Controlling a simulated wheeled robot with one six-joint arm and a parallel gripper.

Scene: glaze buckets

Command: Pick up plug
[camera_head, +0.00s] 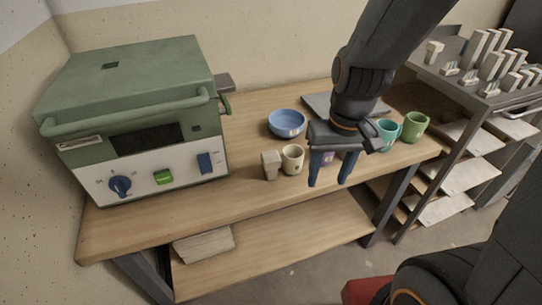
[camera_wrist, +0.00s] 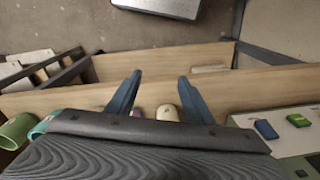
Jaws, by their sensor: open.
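A small beige block-like piece that looks like the plug (camera_head: 270,165) stands on the wooden table (camera_head: 245,188), just left of a beige cup (camera_head: 292,158) in the head view. My gripper (camera_head: 328,183) is open and empty above the table's front edge, to the right of both, with its fingers pointing down. In the wrist view, my spread fingers (camera_wrist: 159,76) frame the table edge. The rounded top of a pale beige item (camera_wrist: 167,112) shows between them, but I cannot tell if it is the cup or the plug.
A green kiln (camera_head: 140,120) stands at the left. A blue bowl (camera_head: 287,123) is behind the cup. A purple item (camera_head: 328,158) is partly hidden by my gripper. A teal mug (camera_head: 387,134) and a green mug (camera_head: 414,127) stand at the right.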

